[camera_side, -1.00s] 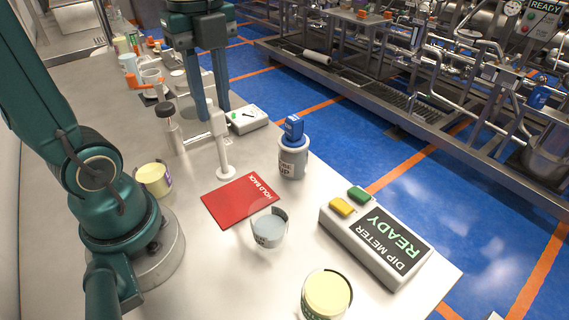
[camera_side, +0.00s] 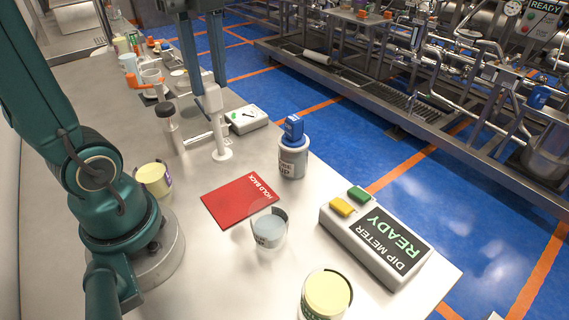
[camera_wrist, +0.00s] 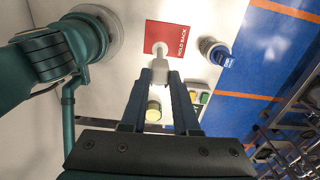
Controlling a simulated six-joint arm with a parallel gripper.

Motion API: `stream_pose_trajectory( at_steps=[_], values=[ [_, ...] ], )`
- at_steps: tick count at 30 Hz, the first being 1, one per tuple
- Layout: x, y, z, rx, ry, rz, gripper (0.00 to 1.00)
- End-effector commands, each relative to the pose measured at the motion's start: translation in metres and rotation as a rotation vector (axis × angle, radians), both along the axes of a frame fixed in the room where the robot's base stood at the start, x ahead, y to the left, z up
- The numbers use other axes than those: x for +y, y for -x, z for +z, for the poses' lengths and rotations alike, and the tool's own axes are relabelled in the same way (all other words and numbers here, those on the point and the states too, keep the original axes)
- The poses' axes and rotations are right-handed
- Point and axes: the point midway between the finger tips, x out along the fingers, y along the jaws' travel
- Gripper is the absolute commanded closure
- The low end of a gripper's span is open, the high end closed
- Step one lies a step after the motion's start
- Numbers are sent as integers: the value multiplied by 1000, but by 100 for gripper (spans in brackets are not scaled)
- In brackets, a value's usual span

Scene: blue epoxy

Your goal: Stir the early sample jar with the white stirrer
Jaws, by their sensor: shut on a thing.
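My gripper (camera_side: 205,88) is shut on the white stirrer (camera_side: 214,118), which hangs upright with its round foot (camera_side: 222,154) down, above the table behind the red card. The stirrer also shows between the fingers in the wrist view (camera_wrist: 160,66). A jar with pale blue-grey contents (camera_side: 268,230) stands in front of the red card. A cream-filled jar (camera_side: 326,294) stands at the front edge of the picture. Another cream-filled jar (camera_side: 153,178) stands by my base. I cannot read which jar is the early sample. The stirrer is apart from all three.
The red HOLD BACK card (camera_side: 240,200) lies mid-table. A blue-topped probe cup (camera_side: 292,158) and the DIP METER box (camera_side: 375,238) are to its right. A dark-capped clear bottle (camera_side: 168,125) and a small white dial box (camera_side: 246,119) flank the stirrer.

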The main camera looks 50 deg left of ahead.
Motion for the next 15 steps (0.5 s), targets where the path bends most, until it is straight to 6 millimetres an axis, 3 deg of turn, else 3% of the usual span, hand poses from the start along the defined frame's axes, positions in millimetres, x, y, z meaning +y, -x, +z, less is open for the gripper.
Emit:
stream_pose_trajectory(
  at_steps=[10,15],
  values=[
    [0,1,1,0,0,-2,100],
    [0,-6,12,0,0,-16,100]
  ],
)
